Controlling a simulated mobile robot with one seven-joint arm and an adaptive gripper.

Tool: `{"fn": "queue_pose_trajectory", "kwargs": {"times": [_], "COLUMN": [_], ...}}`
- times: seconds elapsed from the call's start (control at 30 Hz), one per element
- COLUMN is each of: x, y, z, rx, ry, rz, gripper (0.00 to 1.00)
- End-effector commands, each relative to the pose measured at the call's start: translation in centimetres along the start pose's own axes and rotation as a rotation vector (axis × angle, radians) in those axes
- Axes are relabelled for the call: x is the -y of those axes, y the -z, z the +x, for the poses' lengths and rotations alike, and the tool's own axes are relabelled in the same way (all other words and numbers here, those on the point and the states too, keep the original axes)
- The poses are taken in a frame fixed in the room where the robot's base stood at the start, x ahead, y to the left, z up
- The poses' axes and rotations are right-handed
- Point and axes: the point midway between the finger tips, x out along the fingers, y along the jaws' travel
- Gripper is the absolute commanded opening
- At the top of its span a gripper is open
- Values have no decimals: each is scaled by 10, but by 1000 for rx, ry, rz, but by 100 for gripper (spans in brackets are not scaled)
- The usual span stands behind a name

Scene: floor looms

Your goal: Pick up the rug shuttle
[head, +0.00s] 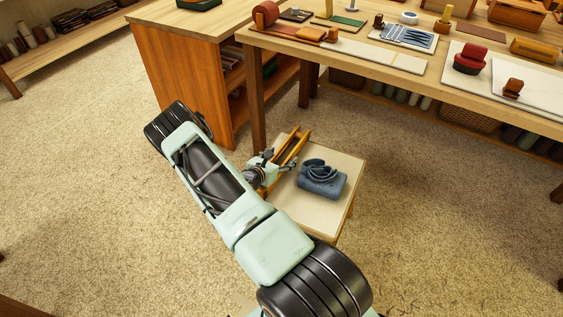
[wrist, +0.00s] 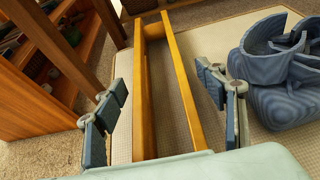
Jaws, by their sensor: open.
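The rug shuttle looks to be the long wooden frame (head: 292,146) with two parallel rails, lying on a small light-topped stool (head: 318,205). In the wrist view the shuttle (wrist: 183,88) runs lengthwise away from me, its near end partly hidden by my gripper body. My gripper (head: 277,168) is at the shuttle's near end. In the wrist view my gripper (wrist: 165,100) is open, with one finger left of the shuttle and the other right of it. Gaps show between the fingers and the rails.
A wooden cabinet (head: 185,80) and a loaded worktable (head: 345,62) stand behind. Carpet around is clear.

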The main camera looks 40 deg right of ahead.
Motion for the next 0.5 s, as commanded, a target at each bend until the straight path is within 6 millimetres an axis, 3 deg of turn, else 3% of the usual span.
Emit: {"fn": "queue_pose_trajectory", "kwargs": {"times": [0.1, 0.5], "x": [0, 0], "y": [0, 0], "z": [0, -1], "rx": [0, 0], "ry": [0, 0], "rz": [0, 0], "gripper": [63, 19]}}
